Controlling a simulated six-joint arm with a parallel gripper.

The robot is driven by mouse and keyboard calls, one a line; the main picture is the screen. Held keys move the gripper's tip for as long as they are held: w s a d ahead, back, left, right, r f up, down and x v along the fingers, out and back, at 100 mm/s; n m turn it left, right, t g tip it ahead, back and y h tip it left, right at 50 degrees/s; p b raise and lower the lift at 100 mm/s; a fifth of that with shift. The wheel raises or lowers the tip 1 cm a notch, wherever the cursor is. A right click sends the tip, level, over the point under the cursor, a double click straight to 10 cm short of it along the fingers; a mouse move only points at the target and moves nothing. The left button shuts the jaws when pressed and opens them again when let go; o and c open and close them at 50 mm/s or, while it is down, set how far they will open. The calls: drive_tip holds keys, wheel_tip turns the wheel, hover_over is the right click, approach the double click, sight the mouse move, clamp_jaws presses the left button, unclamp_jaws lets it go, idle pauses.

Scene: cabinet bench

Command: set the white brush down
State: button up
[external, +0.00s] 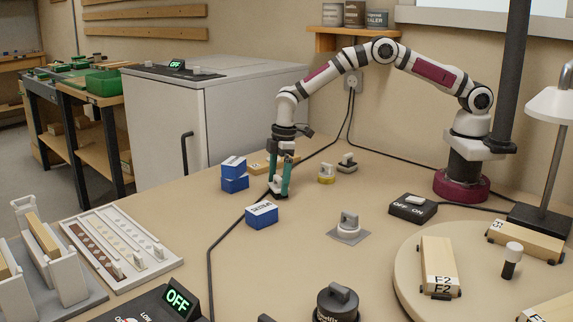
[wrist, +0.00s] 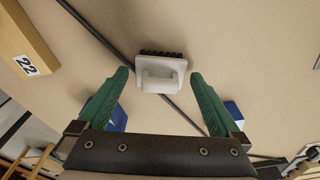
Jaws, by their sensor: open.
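The white brush (wrist: 160,74) has a block body with a handle loop and dark bristles along its far edge in the wrist view. It sits between and slightly beyond the green fingertips of my gripper (wrist: 159,80), with a gap on each side. In the external view my gripper (external: 279,180) points down, low over the bench, and the brush (external: 279,190) shows small and partly covered between the fingers. My gripper is open. The brush appears to be at bench level, but its contact with the surface is hard to see.
A black cable (wrist: 95,35) runs across the bench and passes behind the brush. Blue boxes stand close by, one in front (external: 261,215) and a stack at left (external: 234,183). A wooden block marked 22 (wrist: 24,45) lies nearby.

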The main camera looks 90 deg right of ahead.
drive_tip(key=s+r+m, duration=0.1)
drive_tip(key=s+r, duration=0.3)
drive_tip(key=r, duration=0.5)
drive_tip(key=s+r+m, duration=0.1)
drive_tip(key=s+r, duration=0.4)
drive_tip(key=r, duration=0.4)
drive_tip(key=s+a+r+m, duration=0.1)
drive_tip(key=s+m, duration=0.3)
drive_tip(key=s, duration=1.2)
drive_tip(key=s+a+m+g+y, duration=0.1)
drive_tip(key=s+m, duration=0.3)
drive_tip(key=s, duration=1.3)
drive_tip(key=shift+a+r+g, duration=0.3)
drive_tip(key=shift+a+r, duration=0.1)
drive_tip(key=shift+a, duration=0.45)
